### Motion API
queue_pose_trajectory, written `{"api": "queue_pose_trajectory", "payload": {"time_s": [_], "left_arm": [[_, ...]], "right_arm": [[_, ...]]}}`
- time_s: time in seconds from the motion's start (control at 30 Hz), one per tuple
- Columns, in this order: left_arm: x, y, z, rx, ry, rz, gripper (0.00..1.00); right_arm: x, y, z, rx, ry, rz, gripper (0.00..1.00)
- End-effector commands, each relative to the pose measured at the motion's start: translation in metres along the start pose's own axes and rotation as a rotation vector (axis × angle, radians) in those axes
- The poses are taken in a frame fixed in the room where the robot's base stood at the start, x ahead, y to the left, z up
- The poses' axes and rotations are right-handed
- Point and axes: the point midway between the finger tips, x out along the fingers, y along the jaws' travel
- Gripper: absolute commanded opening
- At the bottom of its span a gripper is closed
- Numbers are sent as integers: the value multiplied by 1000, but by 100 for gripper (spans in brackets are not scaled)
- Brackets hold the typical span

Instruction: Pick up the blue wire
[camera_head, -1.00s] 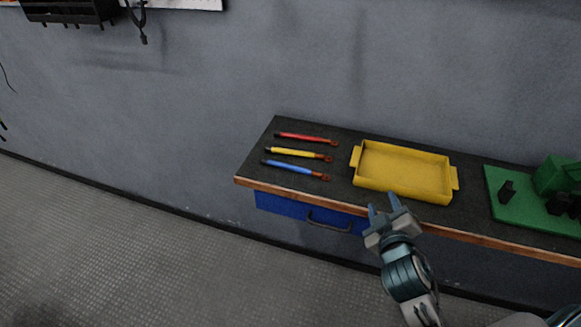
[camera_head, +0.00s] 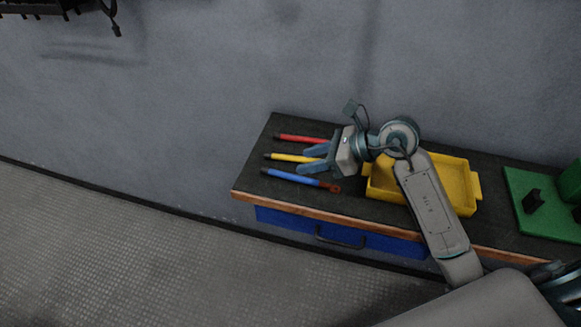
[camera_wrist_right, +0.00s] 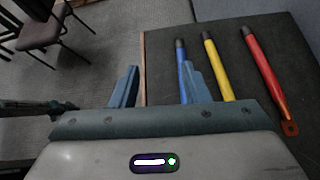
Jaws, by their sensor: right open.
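The blue wire (camera_head: 295,178) lies on the dark bench top, nearest the front edge, with a dark tip at its left end and a copper lug at its right end. The yellow wire (camera_head: 285,157) and the red wire (camera_head: 300,138) lie behind it. My right gripper (camera_head: 315,158) is open and empty over the right part of the wires. In the right wrist view, the blue wire (camera_wrist_right: 182,62) runs behind one finger of the right gripper (camera_wrist_right: 158,86), which hides its nearer part. My left gripper is not in view.
A yellow tray (camera_head: 462,203) stands on the bench to the right, partly behind my right arm. A green board (camera_head: 535,218) with dark parts is farther right. A blue drawer (camera_head: 285,218) with a handle is under the bench's wooden front edge. Chairs (camera_wrist_right: 40,30) show in the wrist view.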

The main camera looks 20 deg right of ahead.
Motion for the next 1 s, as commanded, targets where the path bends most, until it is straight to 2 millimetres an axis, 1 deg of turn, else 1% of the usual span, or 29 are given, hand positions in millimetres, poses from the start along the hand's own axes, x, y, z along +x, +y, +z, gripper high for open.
{"api": "queue_pose_trajectory", "payload": {"time_s": [0.03,0.1,0.2,0.27,0.37,0.6,0.7,0.83,0.93,1.0], "left_arm": [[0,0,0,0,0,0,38],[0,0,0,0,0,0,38],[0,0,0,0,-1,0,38],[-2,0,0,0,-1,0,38],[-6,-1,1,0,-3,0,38],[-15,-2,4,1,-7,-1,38],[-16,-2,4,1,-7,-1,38],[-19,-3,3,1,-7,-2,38],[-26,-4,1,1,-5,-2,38],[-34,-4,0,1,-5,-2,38]], "right_arm": [[-4,-8,-8,-22,66,-21,42],[-8,-16,-18,-42,143,-43,42],[-11,-22,-25,-54,204,-60,42],[-10,-24,-28,-56,219,-63,42],[0,-25,-30,-54,222,-63,42],[30,-26,-36,-53,220,-61,42],[38,-27,-38,-55,221,-62,42],[43,-27,-39,-55,222,-62,42],[50,-26,-39,-53,220,-61,42],[59,-26,-40,-51,220,-59,42]]}}
